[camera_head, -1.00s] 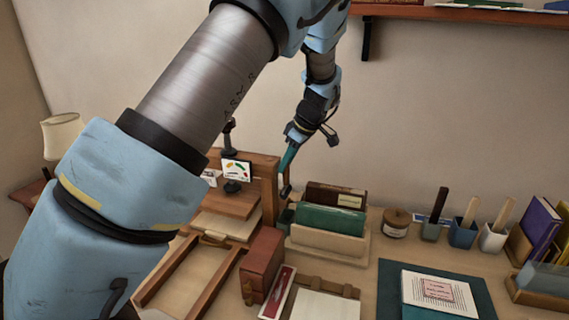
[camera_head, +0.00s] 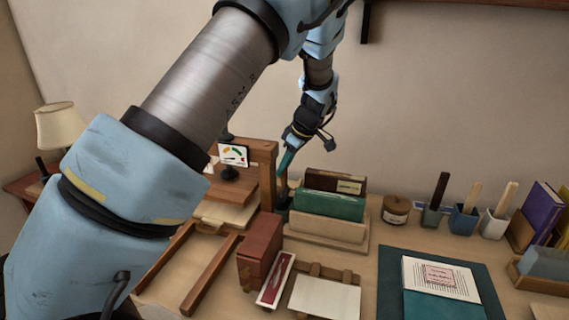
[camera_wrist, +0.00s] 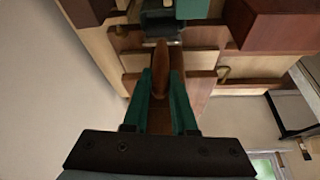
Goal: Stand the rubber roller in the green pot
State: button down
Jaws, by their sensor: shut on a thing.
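My gripper (camera_head: 284,168) points down at the back of the desk, just left of the upright books. In the wrist view its two green fingers (camera_wrist: 160,100) are shut on a slim reddish-brown piece (camera_wrist: 161,56), which looks like the rubber roller's handle; its far end is hard to make out. A dark green pot-like thing (camera_head: 283,211) stands below the gripper, beside the books. It also seems to show as a dark block beyond the held piece in the wrist view (camera_wrist: 159,24). I cannot tell whether the held piece touches or enters it.
Upright books (camera_head: 333,204) stand in a holder close right of the gripper, and a wooden press (camera_head: 264,150) close left. A grey-green pot (camera_head: 431,217), a blue pot (camera_head: 462,221) and a white pot (camera_head: 494,225) hold sticks farther right. A reddish box (camera_head: 260,250) is in front.

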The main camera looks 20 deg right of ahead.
aim_at(285, 187)
jog(key=shift+f+b, duration=1.65)
jog(key=shift+f, duration=1.1)
jog(key=c, duration=0.6)
grip_release()
jog(key=shift+c, duration=0.2)
jog(key=b+v, duration=0.2)
jog(key=v, duration=0.8)
jog(key=shift+s+r, duration=0.15)
jog(key=shift+r, duration=0.2)
jog(key=shift+d, duration=0.2)
